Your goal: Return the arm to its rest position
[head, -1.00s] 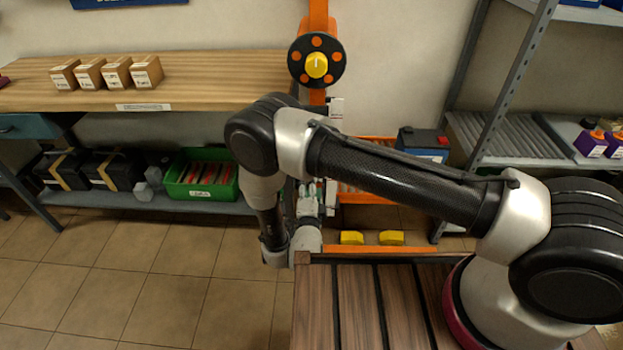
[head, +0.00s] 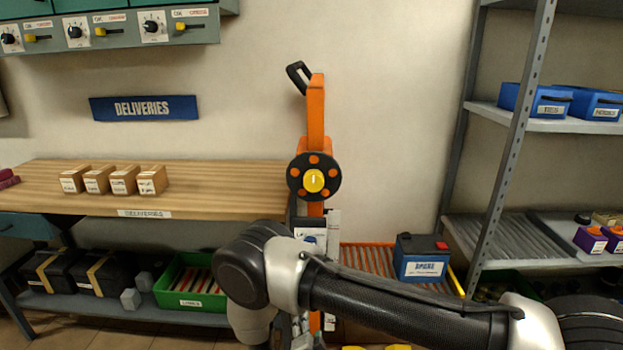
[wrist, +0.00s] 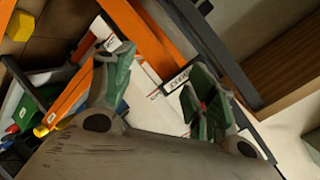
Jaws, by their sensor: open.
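My arm reaches across the lower part of the head view, its elbow at the lower middle and its forearm dropping out of the bottom edge. My gripper (wrist: 155,82) shows in the wrist view with its two green-padded fingers spread apart and nothing between them. Behind the fingers are a white labelled sheet or panel (wrist: 150,65) and an orange post (wrist: 140,35). In the head view the gripper's fingertips are not clearly seen.
An orange post (head: 316,120) with a black and yellow dial (head: 313,180) stands behind my arm. The deliveries bench (head: 230,180) with several small boxes is at left. A blue battery (head: 420,262) sits on an orange-framed roller rack (head: 365,262). Metal shelving (head: 500,170) stands at right.

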